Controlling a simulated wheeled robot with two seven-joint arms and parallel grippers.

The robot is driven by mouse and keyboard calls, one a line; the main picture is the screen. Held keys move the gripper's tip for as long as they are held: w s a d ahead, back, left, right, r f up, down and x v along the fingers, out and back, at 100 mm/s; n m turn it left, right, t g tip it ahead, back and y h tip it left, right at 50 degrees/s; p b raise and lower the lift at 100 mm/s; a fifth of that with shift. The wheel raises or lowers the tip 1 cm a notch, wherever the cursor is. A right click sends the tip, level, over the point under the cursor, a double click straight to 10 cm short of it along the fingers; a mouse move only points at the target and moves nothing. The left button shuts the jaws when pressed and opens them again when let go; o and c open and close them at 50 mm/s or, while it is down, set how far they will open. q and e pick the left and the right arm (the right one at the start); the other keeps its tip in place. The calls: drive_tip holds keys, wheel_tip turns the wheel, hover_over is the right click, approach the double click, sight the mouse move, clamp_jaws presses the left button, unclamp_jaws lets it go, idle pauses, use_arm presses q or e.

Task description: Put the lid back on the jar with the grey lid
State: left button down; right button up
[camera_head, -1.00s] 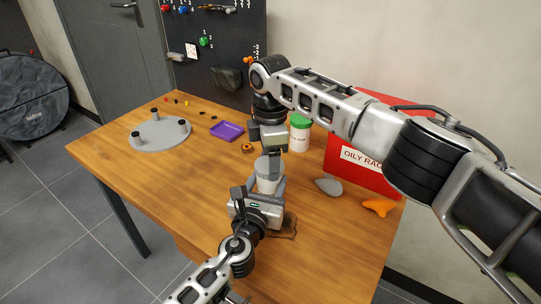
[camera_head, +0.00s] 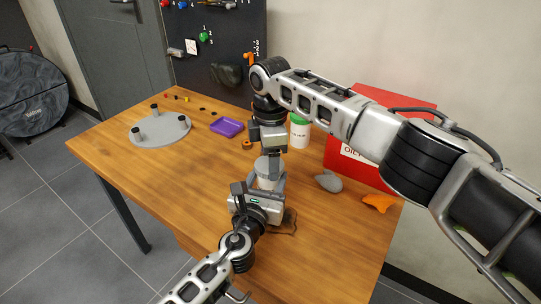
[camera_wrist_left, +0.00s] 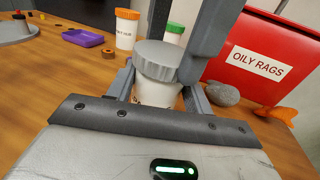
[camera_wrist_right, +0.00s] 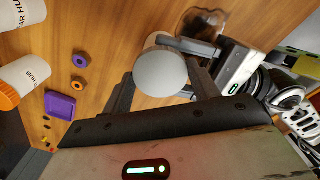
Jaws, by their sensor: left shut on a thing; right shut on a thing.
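The grey lid (camera_wrist_left: 158,60) sits on top of the white jar (camera_wrist_left: 155,93) in the left wrist view, apparently level; the seam is not clear enough to tell whether it is fully seated. My left gripper (camera_head: 268,184) is shut on the jar's body, near the table's front edge. My right gripper (camera_head: 268,160) reaches down from above and is shut on the lid. In the right wrist view the round lid (camera_wrist_right: 160,72) lies between its fingers and hides most of the jar.
A green-lidded jar (camera_head: 300,130), an orange-lidded jar (camera_wrist_left: 126,30), a purple tray (camera_head: 227,127) and a grey round stand (camera_head: 160,133) are farther back. A red oily-rags bin (camera_head: 375,120), a grey stone-like thing (camera_head: 329,182) and an orange thing (camera_head: 379,202) are right. The table's left front is clear.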

drive_tip(key=m, duration=0.3)
drive_tip(key=shift+a, duration=0.1)
drive_tip(key=m, duration=0.5)
drive_tip(key=shift+s+m, duration=0.15)
drive_tip(key=shift+m, duration=0.15)
use_arm(q)
drive_tip(key=shift+f, duration=0.1)
use_arm(e)
drive_tip(key=m, duration=0.5)
drive_tip(key=shift+a, duration=0.1)
drive_tip(key=m, duration=1.3)
drive_tip(key=shift+a, duration=0.1)
drive_tip(key=m, duration=0.5)
drive_tip(key=shift+m, duration=0.4)
drive_tip(key=m, duration=0.3)
drive_tip(key=o, duration=0.9)
